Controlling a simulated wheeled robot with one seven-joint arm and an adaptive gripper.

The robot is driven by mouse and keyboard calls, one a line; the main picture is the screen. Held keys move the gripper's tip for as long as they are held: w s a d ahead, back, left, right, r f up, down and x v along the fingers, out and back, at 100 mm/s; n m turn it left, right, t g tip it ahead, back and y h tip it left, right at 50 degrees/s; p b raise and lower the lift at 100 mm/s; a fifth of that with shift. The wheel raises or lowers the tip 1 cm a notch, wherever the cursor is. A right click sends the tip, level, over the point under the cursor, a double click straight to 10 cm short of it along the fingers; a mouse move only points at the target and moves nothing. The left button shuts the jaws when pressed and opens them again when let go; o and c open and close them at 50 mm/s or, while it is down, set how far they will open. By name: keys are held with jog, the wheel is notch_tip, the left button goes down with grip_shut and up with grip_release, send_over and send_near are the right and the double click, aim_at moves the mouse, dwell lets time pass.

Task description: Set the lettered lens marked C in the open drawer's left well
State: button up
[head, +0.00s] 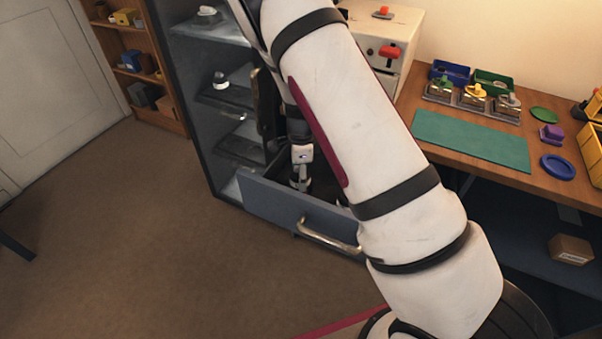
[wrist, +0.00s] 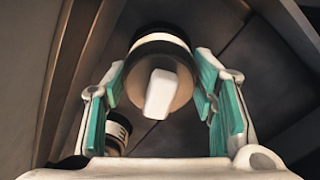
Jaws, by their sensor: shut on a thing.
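My gripper (wrist: 163,92) is shut on a lens (wrist: 160,48), a dark round body with a pale gold ring and a white block-shaped knob. The teal finger pads stand at either side of it. Its letter does not show. In the head view my gripper (head: 301,180) reaches down inside the open drawer (head: 290,213), and the held lens cannot be made out there. A second dark lens (wrist: 118,130) with a pale marked band sits at the lower left of the wrist view, partly hidden by a finger. My arm hides much of the drawer, and I cannot tell which well is below.
The drawer has a blue-grey front and a metal handle (head: 330,238). Grey shelves (head: 215,100) with pale items stand behind and left.

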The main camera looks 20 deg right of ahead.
jog(key=shift+f+b, duration=0.6)
jog(key=shift+f, duration=0.5)
jog(key=o, duration=1.6)
jog(key=shift+c, duration=0.2)
jog(key=shift+r+p, duration=2.45)
jog(key=shift+r, duration=2.1)
